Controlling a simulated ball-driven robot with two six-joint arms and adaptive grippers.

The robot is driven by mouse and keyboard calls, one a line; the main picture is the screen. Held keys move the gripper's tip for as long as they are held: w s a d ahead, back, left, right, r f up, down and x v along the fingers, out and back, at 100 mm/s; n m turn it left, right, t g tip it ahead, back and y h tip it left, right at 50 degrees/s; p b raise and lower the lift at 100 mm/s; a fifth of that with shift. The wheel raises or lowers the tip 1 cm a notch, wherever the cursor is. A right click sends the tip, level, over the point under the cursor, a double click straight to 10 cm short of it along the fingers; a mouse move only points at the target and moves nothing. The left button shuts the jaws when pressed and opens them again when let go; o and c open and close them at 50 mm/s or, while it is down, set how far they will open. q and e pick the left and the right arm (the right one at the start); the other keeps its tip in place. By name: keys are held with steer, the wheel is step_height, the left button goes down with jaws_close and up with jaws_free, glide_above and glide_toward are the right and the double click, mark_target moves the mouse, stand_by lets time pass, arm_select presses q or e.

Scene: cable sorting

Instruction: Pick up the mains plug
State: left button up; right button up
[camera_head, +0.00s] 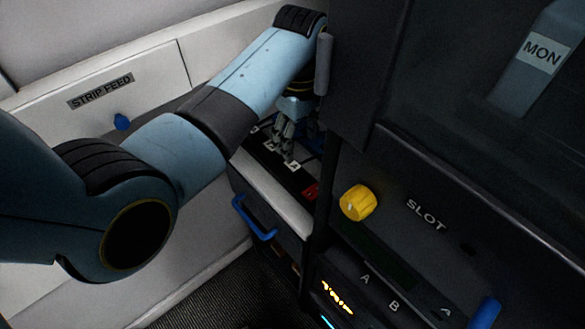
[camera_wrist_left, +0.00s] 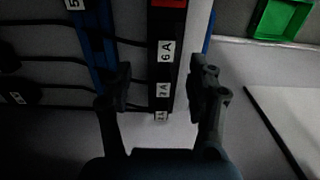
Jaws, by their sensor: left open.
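I cannot make out the mains plug for certain in either view. My left gripper (camera_head: 284,148) points down over a dark labelled strip (camera_head: 301,178), beside the dark cabinet. In the left wrist view its fingers (camera_wrist_left: 162,88) are open and apart. The strip (camera_wrist_left: 154,62), with white labels and a red end, shows between them, and nothing is held. Black cables (camera_wrist_left: 45,60) run across to the left. A dark shape (camera_wrist_left: 7,93) lies at the left edge, too dim to identify. My right gripper is not in view.
A blue bar (camera_wrist_left: 92,50) lies left of the strip, and a green tray (camera_wrist_left: 281,18) is at top right. A blue handle (camera_head: 254,218) is on the drawer front. The dark cabinet with a yellow knob (camera_head: 358,203) stands close on the right.

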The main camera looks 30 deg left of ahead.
mark_target(292, 164)
arm_select(q)
step_height(292, 164, down, 4)
steer(key=shift+r, duration=0.15)
steer(key=f, duration=0.3)
steer(key=a+f, duration=0.1)
steer(key=shift+s+f, duration=0.15)
steer(key=shift+s, duration=0.2)
steer(key=shift+f, duration=0.5)
jaws_close()
steer(key=shift+r, duration=0.15)
